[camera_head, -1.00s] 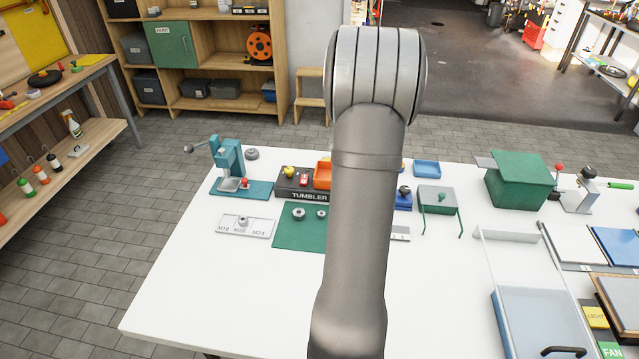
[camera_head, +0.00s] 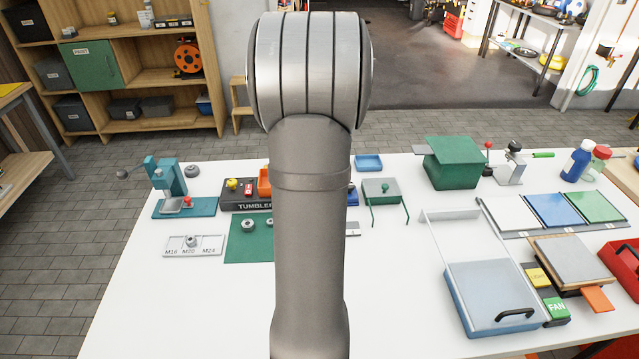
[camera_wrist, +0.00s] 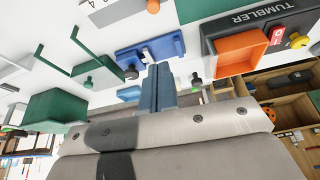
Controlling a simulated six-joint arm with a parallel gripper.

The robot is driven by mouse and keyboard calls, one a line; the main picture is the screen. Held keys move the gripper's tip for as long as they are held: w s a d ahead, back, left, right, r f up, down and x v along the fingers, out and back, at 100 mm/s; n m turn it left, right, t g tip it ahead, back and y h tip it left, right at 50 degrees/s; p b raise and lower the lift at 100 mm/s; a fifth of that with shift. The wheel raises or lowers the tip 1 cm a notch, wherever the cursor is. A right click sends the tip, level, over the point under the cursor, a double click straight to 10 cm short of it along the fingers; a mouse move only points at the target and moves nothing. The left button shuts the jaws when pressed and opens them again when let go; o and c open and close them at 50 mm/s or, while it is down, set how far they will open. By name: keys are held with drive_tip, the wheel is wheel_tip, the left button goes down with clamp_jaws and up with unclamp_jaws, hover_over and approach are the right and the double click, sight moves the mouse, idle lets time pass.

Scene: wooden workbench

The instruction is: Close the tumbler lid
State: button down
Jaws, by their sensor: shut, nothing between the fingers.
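A dark panel lettered TUMBLER (camera_head: 240,207) stands at the back left of the white bench, with a yellow knob and a red switch. It shows at the top right of the wrist view (camera_wrist: 262,24). An open orange bin (camera_wrist: 242,52) is beside it there; my arm partly hides it in the head view (camera_head: 264,183). I cannot clearly make out a tumbler lid. My gripper (camera_wrist: 158,72) is shut and empty, its fingertips close to a blue fixture (camera_wrist: 168,46) in the picture; I cannot tell whether they touch. In the head view, my arm hides the gripper.
A green box (camera_head: 452,165) with a grey flap stands at the back. A teal press (camera_head: 168,180) is at the left. A clear-lidded blue box (camera_head: 490,295) is front right. The front left bench is clear.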

drive_tip(key=w+f, duration=0.6)
drive_tip(key=f, duration=0.1)
drive_tip(key=shift+w+d, duration=0.25)
drive_tip(key=shift+w, duration=0.15)
